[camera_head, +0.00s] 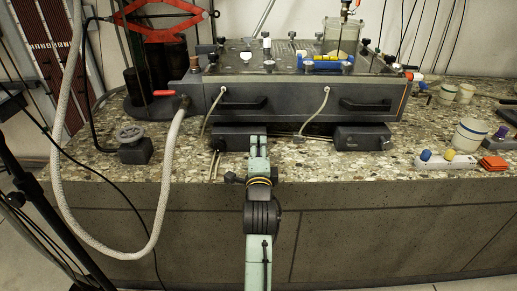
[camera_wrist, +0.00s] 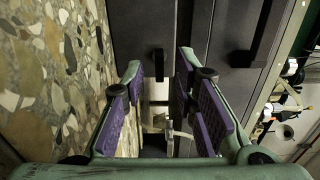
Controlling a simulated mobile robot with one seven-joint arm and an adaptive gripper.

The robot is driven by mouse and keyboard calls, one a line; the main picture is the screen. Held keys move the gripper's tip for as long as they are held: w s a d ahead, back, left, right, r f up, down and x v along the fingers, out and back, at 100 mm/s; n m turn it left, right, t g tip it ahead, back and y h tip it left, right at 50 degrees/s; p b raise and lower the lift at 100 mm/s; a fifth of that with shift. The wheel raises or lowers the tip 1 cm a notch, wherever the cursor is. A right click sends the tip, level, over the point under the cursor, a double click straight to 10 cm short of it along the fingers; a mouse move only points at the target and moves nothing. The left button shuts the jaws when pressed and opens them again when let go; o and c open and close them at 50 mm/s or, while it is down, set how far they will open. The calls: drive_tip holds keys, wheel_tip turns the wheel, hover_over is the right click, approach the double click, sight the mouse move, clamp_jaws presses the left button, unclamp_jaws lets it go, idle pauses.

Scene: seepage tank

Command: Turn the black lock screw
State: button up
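My gripper (camera_head: 258,141) reaches over the front edge of the stone counter, low in front of the grey tank (camera_head: 290,93). In the wrist view my gripper (camera_wrist: 158,72) is open, with purple pads on its two fingers. A small dark upright piece (camera_wrist: 158,65) shows between the fingertips, in front of a dark block. It may be the black lock screw, but I cannot tell for sure. The fingers stand apart on either side of it in the picture, and nothing is held. In the head view my gripper hides that spot.
Two dark blocks sit under the tank, a right one (camera_head: 362,137) and a left one behind my gripper. Tank handles (camera_head: 243,103) and thin hoses hang in front. A grey hose (camera_head: 165,190) loops at left. A white power strip (camera_head: 446,161) lies at right on the counter.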

drive_tip(key=s, duration=0.7)
drive_tip(key=shift+s, duration=0.2)
